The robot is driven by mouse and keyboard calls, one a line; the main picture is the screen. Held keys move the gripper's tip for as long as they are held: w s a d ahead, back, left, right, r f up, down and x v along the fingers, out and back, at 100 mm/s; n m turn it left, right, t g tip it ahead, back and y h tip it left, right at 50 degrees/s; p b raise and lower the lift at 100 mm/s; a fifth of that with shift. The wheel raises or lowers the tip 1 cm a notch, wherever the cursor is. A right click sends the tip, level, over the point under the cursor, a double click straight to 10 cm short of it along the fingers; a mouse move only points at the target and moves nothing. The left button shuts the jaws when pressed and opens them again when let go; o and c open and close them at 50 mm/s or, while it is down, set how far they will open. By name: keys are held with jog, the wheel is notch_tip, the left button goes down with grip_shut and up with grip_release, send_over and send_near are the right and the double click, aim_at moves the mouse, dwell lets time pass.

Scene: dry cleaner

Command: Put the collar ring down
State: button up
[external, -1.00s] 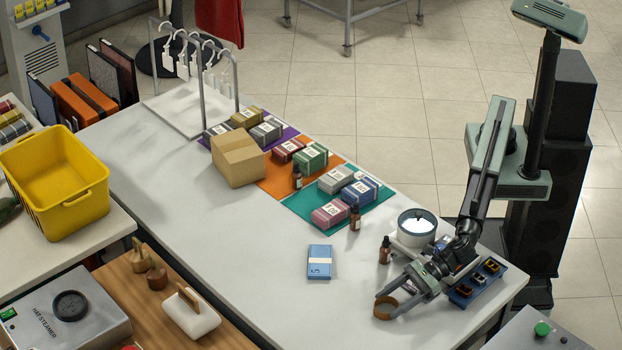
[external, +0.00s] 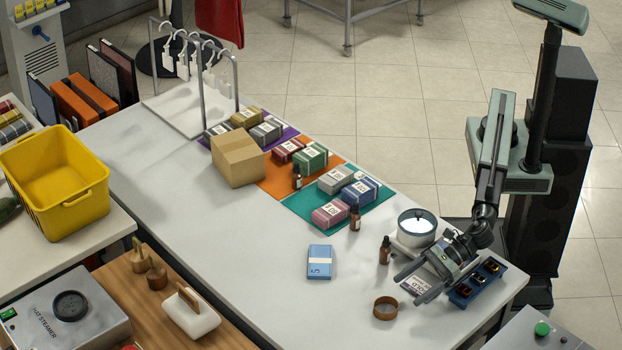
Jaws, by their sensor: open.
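The collar ring (external: 385,308), a small brown open ring, rests on the white table (external: 235,245) near its front edge. My gripper (external: 408,287) is open and empty, up and to the right of the ring and apart from it. Its fingers point left and toward the front, over a small printed card (external: 416,285) that they partly cover.
A blue tray (external: 462,297) with small items lies right of my gripper. A white pot (external: 417,226) and a brown bottle (external: 385,250) stand behind it. A blue packet (external: 319,262) lies left. Folded bundles sit on coloured mats farther back. The table's left-middle is clear.

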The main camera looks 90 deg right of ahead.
jog(key=p+v, duration=0.1)
jog(key=v, duration=0.4)
jog(key=shift+s+d, duration=0.1)
